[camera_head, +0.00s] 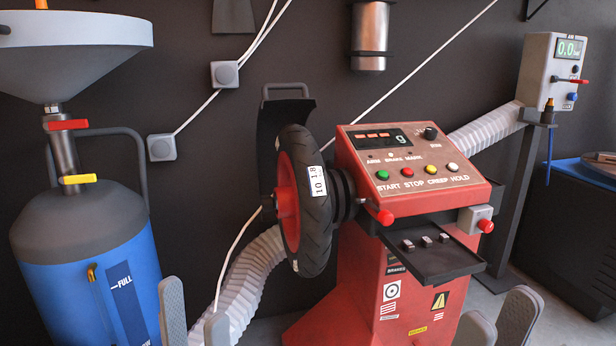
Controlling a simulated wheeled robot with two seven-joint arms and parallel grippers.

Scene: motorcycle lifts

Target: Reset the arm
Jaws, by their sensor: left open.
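A red wheel balancer (412,289) stands in the middle, with a tyre (315,215) mounted upright on its left side. Its sloped panel (408,157) has a display, small labels including ARM, BRAKE and MARK, and green, red, yellow and white buttons. A grey box (474,218) with another red knob (486,226) sits at lower right. My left gripper (195,318) is open and empty at the bottom, left of the balancer. My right gripper (498,321) is open and empty at bottom right, in front of it.
A blue drain tank (88,270) with a wide grey funnel (70,45) stands at left. A black guard (275,125) with a handle is behind the tyre. A black tray (430,258) with small weights juts from the balancer. A post-mounted meter box (545,75) and a dark blue cabinet (580,230) stand at right.

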